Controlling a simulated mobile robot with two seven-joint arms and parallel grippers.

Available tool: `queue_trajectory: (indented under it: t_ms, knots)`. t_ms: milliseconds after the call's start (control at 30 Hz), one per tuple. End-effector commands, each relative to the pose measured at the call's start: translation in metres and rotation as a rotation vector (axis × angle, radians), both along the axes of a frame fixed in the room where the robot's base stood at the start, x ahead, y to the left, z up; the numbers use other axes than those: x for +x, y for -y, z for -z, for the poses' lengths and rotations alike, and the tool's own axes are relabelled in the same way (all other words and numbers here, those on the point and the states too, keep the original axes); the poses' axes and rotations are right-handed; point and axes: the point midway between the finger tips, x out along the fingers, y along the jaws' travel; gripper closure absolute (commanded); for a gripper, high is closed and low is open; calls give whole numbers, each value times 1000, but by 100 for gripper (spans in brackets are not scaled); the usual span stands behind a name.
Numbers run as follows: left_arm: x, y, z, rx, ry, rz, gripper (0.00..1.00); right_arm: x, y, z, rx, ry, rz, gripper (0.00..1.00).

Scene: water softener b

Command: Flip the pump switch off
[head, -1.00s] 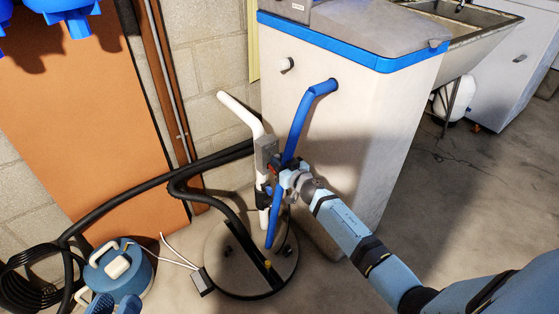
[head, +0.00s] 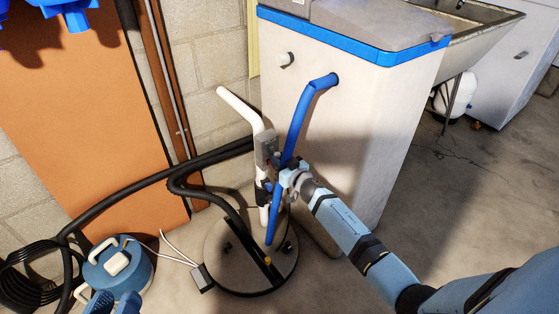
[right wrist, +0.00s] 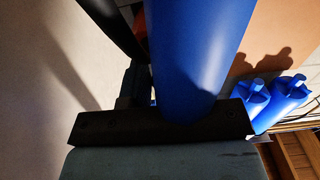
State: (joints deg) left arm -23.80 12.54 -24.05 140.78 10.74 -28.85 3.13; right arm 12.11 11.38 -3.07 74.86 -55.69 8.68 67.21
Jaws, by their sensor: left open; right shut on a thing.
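A grey box (head: 266,150), possibly the pump switch, is fixed on the white upright pipe (head: 257,122) in the head view. I cannot make out a toggle or its position. My right gripper (head: 279,173) is just below and right of this box, at the blue pipe (head: 296,125). It is shut, apparently on the blue pipe, which also fills the middle of the right wrist view (right wrist: 197,55). The fingertips are partly hidden. My left gripper (head: 114,303) is open at the bottom left edge, in front of the blue canister (head: 130,277).
The pipes rise from a round floor lid (head: 225,270). A small grey box (head: 202,279) with white wires lies beside it. Black hoses (head: 120,196) cross the left side. A white tank (head: 345,130) with a blue band stands behind the pipes.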

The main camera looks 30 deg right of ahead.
Motion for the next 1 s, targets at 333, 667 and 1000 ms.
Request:
queue_trajectory:
  t_ms: [333, 667, 1000]
  knots:
    - [0, 0, 4, 0, 0, 0, 57, 1, -1, 9, 0, -4, 0, 89]
    - [0, 0, 3, -1, -1, 0, 57, 2, -1, 11, 0, -3, 0, 89]
    - [0, 0, 3, -1, -1, 0, 57, 2, -1, 10, 0, -1, 0, 46]
